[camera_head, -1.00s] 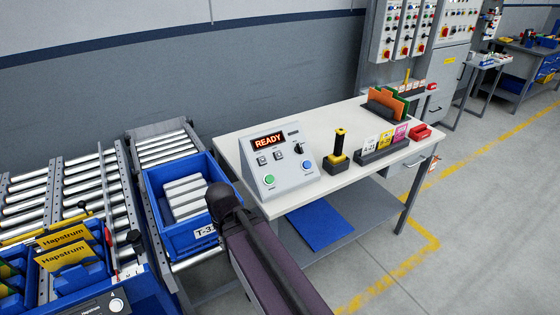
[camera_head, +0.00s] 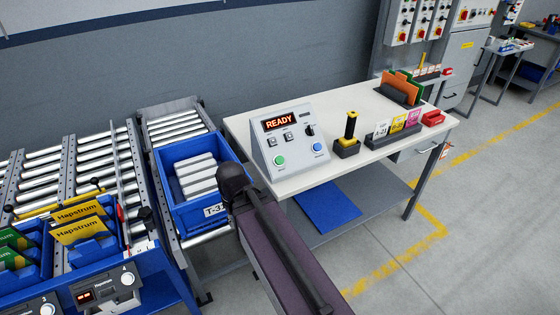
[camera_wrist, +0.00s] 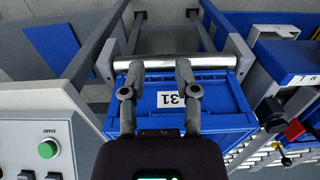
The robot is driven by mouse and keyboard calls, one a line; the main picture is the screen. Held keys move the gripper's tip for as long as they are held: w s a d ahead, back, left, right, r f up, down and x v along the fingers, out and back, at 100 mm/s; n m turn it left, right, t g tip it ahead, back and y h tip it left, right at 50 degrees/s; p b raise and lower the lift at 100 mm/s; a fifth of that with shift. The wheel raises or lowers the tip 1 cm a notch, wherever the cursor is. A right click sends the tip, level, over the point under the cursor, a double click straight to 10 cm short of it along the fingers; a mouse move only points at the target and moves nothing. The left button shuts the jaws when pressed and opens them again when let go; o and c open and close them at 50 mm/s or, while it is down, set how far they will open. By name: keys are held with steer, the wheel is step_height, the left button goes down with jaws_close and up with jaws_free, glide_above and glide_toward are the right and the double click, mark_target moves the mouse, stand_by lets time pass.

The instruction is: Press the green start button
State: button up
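The green start button (camera_head: 280,161) is on the lower left of the sloped front of a light grey control box (camera_head: 265,150). The box stands on a white-topped table, and its display reads READY. In the wrist view the green button (camera_wrist: 48,149) shows at the lower left, under the word START, on the panel (camera_wrist: 20,140). My gripper (camera_wrist: 159,66) has its two fingers apart with nothing between them. It appears over a blue bin (camera_wrist: 215,110) with a label, to the right of the panel in that view. In the head view my gripper is hidden behind my arm.
A blue button (camera_head: 317,147) and switches share the box. A black-and-yellow post (camera_head: 350,128) and a card holder (camera_head: 393,138) stand to its right on the table (camera_head: 345,165). The blue bin (camera_head: 185,215) sits on a roller conveyor (camera_head: 180,148) left of the table.

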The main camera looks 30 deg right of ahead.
jaws_close()
stand_by(1.1)
